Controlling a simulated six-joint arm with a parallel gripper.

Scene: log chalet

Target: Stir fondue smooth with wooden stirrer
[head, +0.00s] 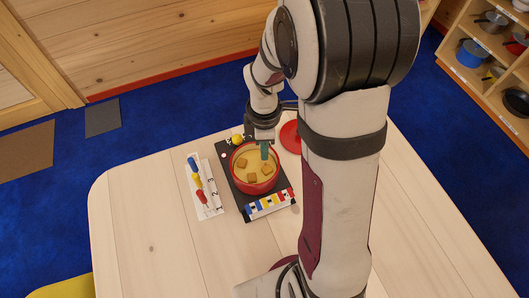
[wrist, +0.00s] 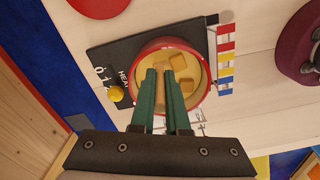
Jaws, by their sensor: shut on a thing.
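A red pot (head: 240,189) of pale yellow fondue stands on a dark hot plate (head: 226,170), with several brown bread-like cubes (head: 251,177) in the fondue. My gripper (head: 264,150) points down over the far right part of the pot, its green fingers at the fondue. In the wrist view, my gripper (wrist: 163,78) is shut on the wooden stirrer (wrist: 162,74), a narrow tan piece between the fingertips. Most of the stirrer is hidden by the fingers, and I cannot tell how deep its end sits. The pot also shows in the wrist view (wrist: 142,52).
A yellow knob (head: 237,139) sits at the plate's far end, and a coloured strip (head: 268,204) along its near end. A red lid (head: 290,136) lies right of the pot. A numbered white board (head: 207,207) with coloured pegs lies left. The table's left side (head: 140,220) is clear.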

